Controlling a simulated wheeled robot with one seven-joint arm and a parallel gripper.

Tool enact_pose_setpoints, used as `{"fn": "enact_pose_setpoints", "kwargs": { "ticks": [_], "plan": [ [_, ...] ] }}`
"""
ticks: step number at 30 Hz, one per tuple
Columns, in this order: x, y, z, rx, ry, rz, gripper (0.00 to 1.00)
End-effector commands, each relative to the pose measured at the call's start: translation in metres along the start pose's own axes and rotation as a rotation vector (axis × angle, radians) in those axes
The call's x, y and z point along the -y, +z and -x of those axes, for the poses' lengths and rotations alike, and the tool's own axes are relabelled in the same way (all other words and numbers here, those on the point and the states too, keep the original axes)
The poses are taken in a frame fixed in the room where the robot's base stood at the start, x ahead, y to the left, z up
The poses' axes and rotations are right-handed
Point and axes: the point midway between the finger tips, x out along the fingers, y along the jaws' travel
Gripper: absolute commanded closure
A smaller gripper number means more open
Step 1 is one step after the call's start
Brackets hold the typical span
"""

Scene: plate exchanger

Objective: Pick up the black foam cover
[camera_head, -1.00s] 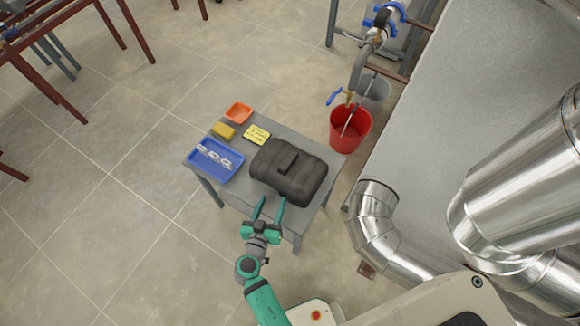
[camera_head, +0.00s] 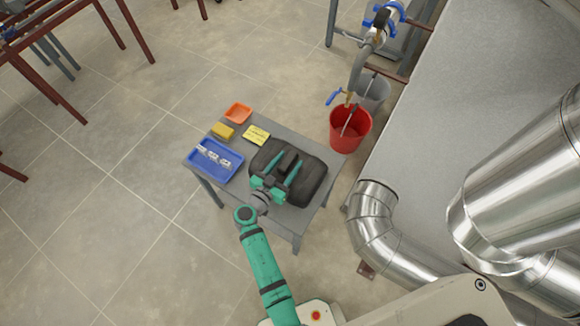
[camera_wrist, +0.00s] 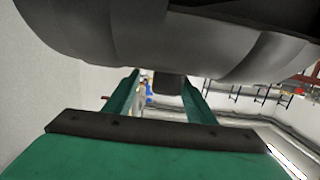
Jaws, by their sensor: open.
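The black foam cover (camera_head: 310,178) lies on the small grey table (camera_head: 330,157), with a raised handle block (camera_head: 290,158) on its top. My gripper (camera_head: 286,161) is open above the cover, and its two green fingers appear on either side of the block. In the wrist view the cover's dark rounded body (camera_wrist: 170,40) fills the top. The block's end (camera_wrist: 169,84) shows between the fingers (camera_wrist: 160,76), with gaps visible on both sides. I cannot tell whether either finger touches the cover. My gripper hides part of the cover's near left side.
A blue tray (camera_head: 215,174) with small white parts, a yellow sponge (camera_head: 222,131), an orange dish (camera_head: 238,112) and a yellow note (camera_head: 256,135) share the table. A red bucket (camera_head: 350,130) stands beyond its right side. A silver pipe (camera_head: 375,225) stands farther right.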

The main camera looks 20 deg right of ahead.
Motion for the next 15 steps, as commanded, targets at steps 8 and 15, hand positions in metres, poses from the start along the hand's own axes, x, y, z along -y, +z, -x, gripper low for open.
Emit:
{"fn": "enact_pose_setpoints", "kwargs": {
  "ticks": [8,15],
  "plan": [
    [0.005,0.000,-0.032,0.000,0.003,0.000,0.50],
    [0.005,0.000,-0.053,0.000,0.003,0.001,0.50]
  ]
}}
